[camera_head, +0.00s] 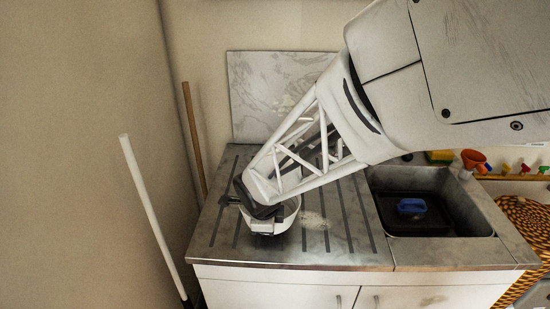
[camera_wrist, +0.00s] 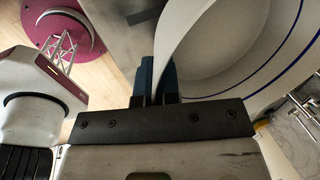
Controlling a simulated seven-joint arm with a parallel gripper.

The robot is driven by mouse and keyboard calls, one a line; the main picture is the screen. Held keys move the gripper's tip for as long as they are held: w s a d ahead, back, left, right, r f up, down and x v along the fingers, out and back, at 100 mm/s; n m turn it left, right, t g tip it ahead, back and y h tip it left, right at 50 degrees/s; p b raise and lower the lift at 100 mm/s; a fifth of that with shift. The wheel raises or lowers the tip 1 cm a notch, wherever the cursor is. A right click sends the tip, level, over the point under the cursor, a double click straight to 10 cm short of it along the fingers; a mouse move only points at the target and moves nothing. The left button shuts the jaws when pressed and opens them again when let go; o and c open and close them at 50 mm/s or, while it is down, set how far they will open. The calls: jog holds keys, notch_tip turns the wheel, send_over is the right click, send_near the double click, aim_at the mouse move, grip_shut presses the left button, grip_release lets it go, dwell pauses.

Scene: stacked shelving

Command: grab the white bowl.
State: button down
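The white bowl (camera_head: 287,217) is at the front of the ribbed metal drainboard, partly hidden by my gripper (camera_head: 262,213). In the wrist view the bowl (camera_wrist: 232,48) fills the upper right, with blue lines around its inside. Its wall passes between the two dark blue fingers of my gripper (camera_wrist: 157,82), one on each side, with almost no gap. My gripper is shut on the bowl's wall near its rim. I cannot tell whether the bowl rests on the drainboard or hangs just above it.
A sink with a dark basin (camera_head: 455,215) and a blue item (camera_head: 411,206) is to the right. A marbled board (camera_head: 270,90) leans on the back wall. Poles stand at left, one white (camera_head: 150,205). An orange funnel (camera_head: 474,160) is behind the sink.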

jog(key=s+d+r, duration=0.1)
jog(key=s+d, duration=0.4)
jog(key=s, duration=0.7)
jog(key=shift+s+d, duration=0.15)
jog(key=shift+d, duration=0.25)
jog(key=shift+r, duration=0.1)
jog(key=shift+d, duration=0.1)
